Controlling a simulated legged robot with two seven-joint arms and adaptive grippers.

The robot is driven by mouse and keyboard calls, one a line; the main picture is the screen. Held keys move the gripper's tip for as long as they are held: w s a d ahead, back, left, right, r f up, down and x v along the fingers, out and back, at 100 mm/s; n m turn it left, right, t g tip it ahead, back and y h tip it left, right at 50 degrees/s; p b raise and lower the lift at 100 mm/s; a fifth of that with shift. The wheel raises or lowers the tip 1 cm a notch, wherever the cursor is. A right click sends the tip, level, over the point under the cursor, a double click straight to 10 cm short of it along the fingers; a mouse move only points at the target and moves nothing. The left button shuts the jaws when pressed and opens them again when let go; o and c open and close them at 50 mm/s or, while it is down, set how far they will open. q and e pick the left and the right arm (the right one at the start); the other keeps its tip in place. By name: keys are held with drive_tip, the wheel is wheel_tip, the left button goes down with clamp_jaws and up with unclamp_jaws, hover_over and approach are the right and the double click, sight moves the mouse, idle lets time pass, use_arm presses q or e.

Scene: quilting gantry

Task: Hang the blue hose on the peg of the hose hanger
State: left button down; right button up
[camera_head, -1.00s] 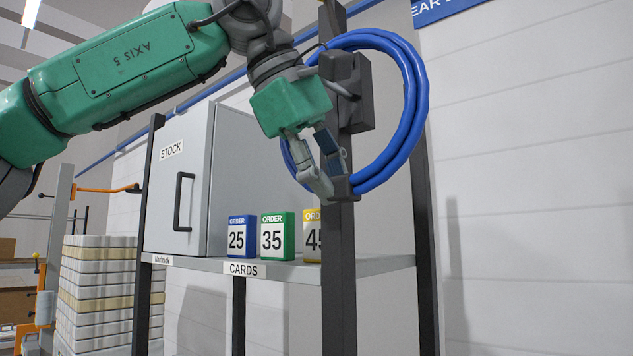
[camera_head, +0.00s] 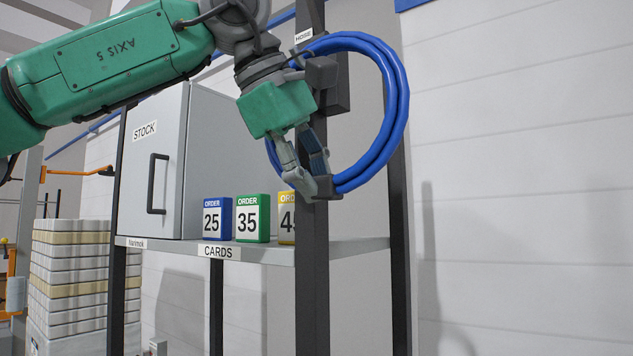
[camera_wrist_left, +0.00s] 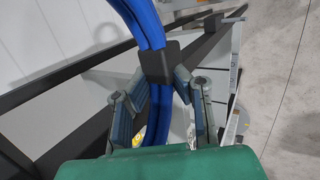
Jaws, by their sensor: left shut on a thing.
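The blue hose (camera_head: 394,95) is a coiled loop that hangs upright at the dark rack post. My left gripper (camera_head: 318,190) is shut on the lower left part of the loop, in front of the post. In the left wrist view the hose (camera_wrist_left: 150,35) runs between the fingers of my left gripper (camera_wrist_left: 157,75). The hose hanger (camera_head: 336,88) is a dark block on the post, inside the loop's outline. The loop's top passes just above it. I cannot tell whether the hose rests on the peg. My right gripper is not in view.
A small HOSE label (camera_head: 303,36) is on the post (camera_head: 312,270). Order cards (camera_head: 247,218) stand on the grey shelf (camera_head: 275,254) below, beside the STOCK cabinet (camera_head: 196,170). Stacked trays (camera_head: 75,275) stand at left. The wall right of the rack is bare.

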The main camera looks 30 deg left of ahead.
use_arm(q)
drive_tip(key=shift+a, duration=0.25)
drive_tip(key=c, duration=1.5)
unclamp_jaws()
drive_tip(key=a, duration=0.3)
drive_tip(key=shift+a+f, duration=0.2)
drive_tip(key=shift+o, duration=0.2)
drive_tip(key=shift+s+d, duration=0.15)
drive_tip(key=shift+d, duration=0.25)
drive_tip(key=shift+d+r, duration=0.1)
drive_tip(key=shift+d, duration=0.75)
drive_tip(key=shift+w+d, duration=0.2)
drive_tip(key=shift+d, duration=0.25)
drive_tip(key=shift+s+a+r, duration=0.1)
drive_tip(key=shift+a+r, duration=0.05)
drive_tip(key=shift+a, duration=0.25)
drive_tip(key=d+v, duration=0.1)
drive_tip(key=v, duration=0.6)
drive_tip(key=shift+d+r, duration=0.25)
drive_tip(key=shift+r, duration=0.05)
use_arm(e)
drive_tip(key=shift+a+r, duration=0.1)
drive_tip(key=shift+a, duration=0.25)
